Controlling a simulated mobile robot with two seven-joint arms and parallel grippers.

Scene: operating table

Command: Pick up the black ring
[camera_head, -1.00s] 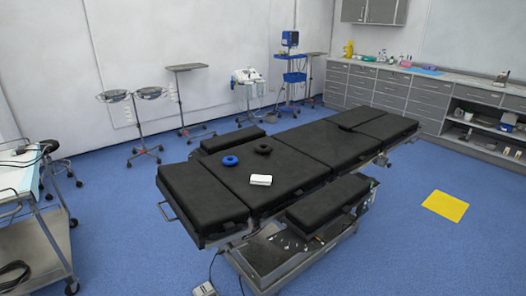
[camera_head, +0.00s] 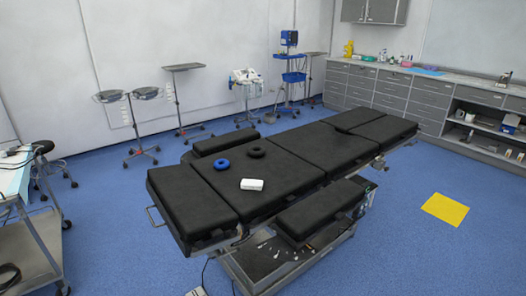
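The black ring (camera_head: 257,152) lies flat on the black operating table (camera_head: 290,172), on the padded section left of the middle. A blue ring (camera_head: 222,164) lies close to its left, and a white box (camera_head: 252,184) lies nearer to me on the same section. The black ring is dark on dark, but its outline shows. Neither of my grippers is in view.
A metal cart (camera_head: 28,245) stands at the left edge. Several stands and a blue trolley (camera_head: 290,85) are along the back wall. Grey cabinets (camera_head: 410,100) line the right. A yellow mat (camera_head: 445,209) lies on the open blue floor.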

